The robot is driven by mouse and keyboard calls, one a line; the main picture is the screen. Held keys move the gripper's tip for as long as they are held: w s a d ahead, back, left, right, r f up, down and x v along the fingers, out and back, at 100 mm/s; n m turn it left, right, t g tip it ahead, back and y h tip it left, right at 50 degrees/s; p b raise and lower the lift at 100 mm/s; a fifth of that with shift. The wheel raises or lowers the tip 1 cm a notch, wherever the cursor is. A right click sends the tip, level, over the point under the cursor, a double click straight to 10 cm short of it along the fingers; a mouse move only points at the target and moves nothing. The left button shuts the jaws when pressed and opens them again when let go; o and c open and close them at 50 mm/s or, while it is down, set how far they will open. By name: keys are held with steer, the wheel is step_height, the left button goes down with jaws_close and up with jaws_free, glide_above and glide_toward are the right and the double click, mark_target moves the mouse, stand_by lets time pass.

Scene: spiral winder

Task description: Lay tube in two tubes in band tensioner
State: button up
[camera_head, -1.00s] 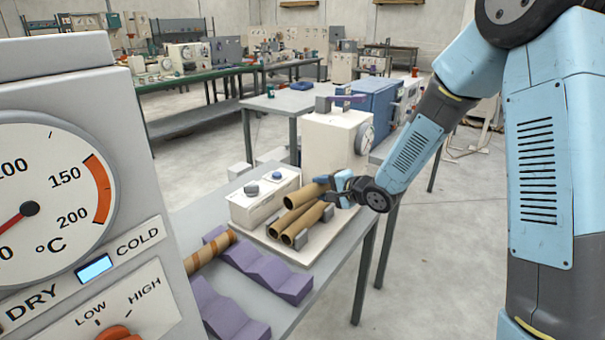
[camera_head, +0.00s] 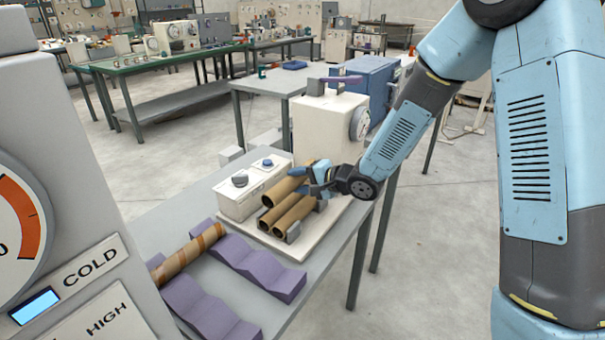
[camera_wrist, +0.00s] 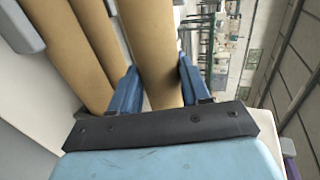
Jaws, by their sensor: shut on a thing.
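My gripper (camera_head: 322,187) is shut on a brown cardboard tube (camera_head: 284,189), held across its fingers. In the wrist view the held tube (camera_wrist: 148,40) runs between the two blue fingers (camera_wrist: 155,90). Two more brown tubes lie side by side below it on the white base of the band tensioner (camera_head: 330,221): a front tube (camera_head: 294,214) and a back tube (camera_head: 272,214). A small grey stop (camera_head: 293,232) stands at the front tube's near end. The held tube is above and behind the two; whether it touches them I cannot tell.
A white box with knobs (camera_head: 238,203) stands left of the tubes. A striped tube (camera_head: 186,256) lies on purple wavy cradles (camera_head: 262,266) on the grey table. A white machine with a dial (camera_head: 325,125) stands behind. A large gauge panel (camera_head: 60,200) blocks the left.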

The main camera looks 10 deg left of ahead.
mark_target(301, 204)
steer(key=shift+f, duration=2.55)
steer(key=o, duration=0.8)
steer(key=shift+s, duration=0.1)
steer(key=shift+o, duration=1.3)
steer(key=shift+d, duration=0.2)
steer(key=shift+o, duration=0.3)
steer(key=v, duration=1.3)
steer(key=shift+r, duration=0.25)
steer(key=shift+s, duration=0.15)
step_height(301, 204, up, 7)
